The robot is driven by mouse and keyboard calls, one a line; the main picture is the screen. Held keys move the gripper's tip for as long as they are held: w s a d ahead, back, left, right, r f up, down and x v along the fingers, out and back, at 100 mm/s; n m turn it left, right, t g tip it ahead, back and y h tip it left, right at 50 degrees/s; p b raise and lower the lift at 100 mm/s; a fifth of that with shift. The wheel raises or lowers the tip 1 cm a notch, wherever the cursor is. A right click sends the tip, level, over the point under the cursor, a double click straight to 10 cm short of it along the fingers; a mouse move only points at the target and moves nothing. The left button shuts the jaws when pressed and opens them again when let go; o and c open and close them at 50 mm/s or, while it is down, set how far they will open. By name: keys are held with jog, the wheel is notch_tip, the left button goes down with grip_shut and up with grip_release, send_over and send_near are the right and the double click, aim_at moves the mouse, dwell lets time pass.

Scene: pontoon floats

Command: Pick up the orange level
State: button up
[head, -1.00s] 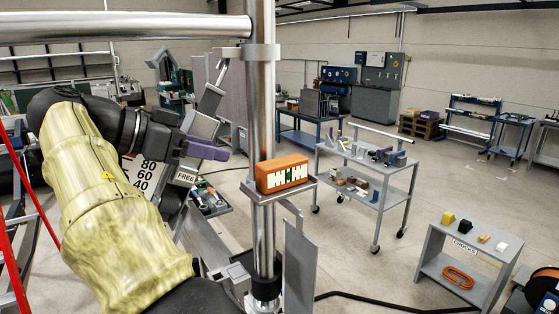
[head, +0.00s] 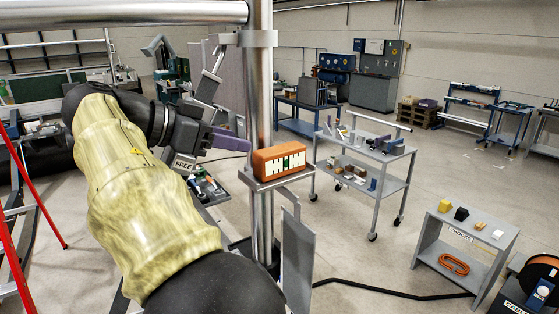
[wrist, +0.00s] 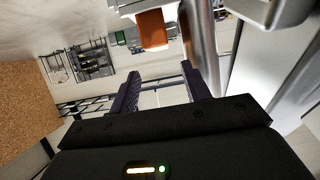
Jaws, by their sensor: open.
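The orange level (head: 280,162) is a short block with a pale, dark-marked front and a green spot. It rests on a small grey shelf (head: 280,182) fixed to a vertical metal pole. My gripper (head: 246,145) has purple fingers and is just left of the level, apart from it. In the wrist view the level (wrist: 152,30) is at the top, ahead of the fingers and beside the pole. My gripper (wrist: 157,78) is open with nothing between its fingers there.
The vertical pole (head: 259,90) stands right behind the level, and a horizontal rail (head: 120,14) joins it above my arm. A grey plate (head: 297,255) hangs below the shelf. A tray of tools (head: 207,188) is lower left. A cart (head: 370,165) stands farther back right.

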aim_at(277, 149)
jog(key=p+x, duration=0.2)
jog(key=x, duration=0.5)
jog(key=shift+p+x, duration=0.75)
jog(key=shift+p, duration=0.05)
jog(key=p+x, duration=0.2)
jog(key=x, duration=0.1)
jog(key=shift+s+d, duration=0.1)
jog(key=shift+s, duration=0.05)
jog(key=shift+w+d+f, duration=0.2)
jog(key=shift+f, duration=0.05)
jog(key=c, duration=0.9)
